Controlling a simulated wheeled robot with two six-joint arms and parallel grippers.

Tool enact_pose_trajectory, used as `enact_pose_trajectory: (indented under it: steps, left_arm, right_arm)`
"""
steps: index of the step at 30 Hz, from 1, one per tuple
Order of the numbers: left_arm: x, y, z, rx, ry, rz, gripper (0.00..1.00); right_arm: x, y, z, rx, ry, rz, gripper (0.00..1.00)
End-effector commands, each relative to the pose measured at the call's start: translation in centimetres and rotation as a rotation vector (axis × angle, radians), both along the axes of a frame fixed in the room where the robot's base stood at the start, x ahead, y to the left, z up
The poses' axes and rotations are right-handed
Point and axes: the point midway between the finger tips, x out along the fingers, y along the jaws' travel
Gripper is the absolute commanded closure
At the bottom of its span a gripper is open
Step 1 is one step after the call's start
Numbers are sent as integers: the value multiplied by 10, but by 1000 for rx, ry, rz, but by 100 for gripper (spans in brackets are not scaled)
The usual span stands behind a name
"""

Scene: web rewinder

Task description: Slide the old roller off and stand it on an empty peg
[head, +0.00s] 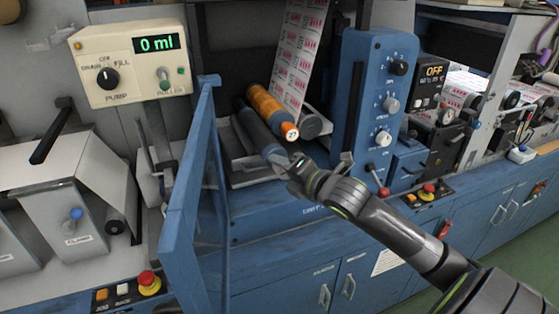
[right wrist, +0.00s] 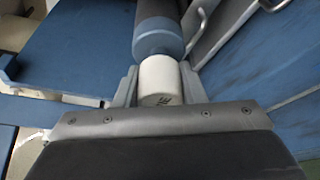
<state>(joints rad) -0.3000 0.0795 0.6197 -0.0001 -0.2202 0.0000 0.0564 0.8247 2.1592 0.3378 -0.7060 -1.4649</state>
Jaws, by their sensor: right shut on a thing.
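A dark blue-grey roller (head: 258,131) lies slanting in the opened print unit, its near end toward me. My right gripper (head: 297,168) is at that near end. In the right wrist view its fingers (right wrist: 158,88) are shut on the white end piece (right wrist: 158,78) of the roller, one on each side. The roller's blue-grey body (right wrist: 158,35) runs away from the gripper there. The roller's far end is hidden in the unit. No peg can be made out in either view. My left gripper is not in view.
An orange roller (head: 268,106) with a numbered end lies close right of the blue-grey one, with a grey roller (head: 316,124) beyond. A blue guard door (head: 190,210) stands open at left. A blue control column (head: 371,100) stands at right.

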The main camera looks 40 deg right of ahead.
Motion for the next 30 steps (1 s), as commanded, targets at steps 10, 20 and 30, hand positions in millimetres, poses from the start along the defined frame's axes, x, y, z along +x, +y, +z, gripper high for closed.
enact_pose_trajectory:
  steps: [10, 20, 30]
  left_arm:
    - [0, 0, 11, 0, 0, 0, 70]
    - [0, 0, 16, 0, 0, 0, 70]
    - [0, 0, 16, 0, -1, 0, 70]
  right_arm:
    - [-24, 5, 0, 1, 5, 0, 89]
    - [-40, 10, 0, 3, 4, 0, 89]
    - [-41, 10, 0, 2, 2, 0, 52]
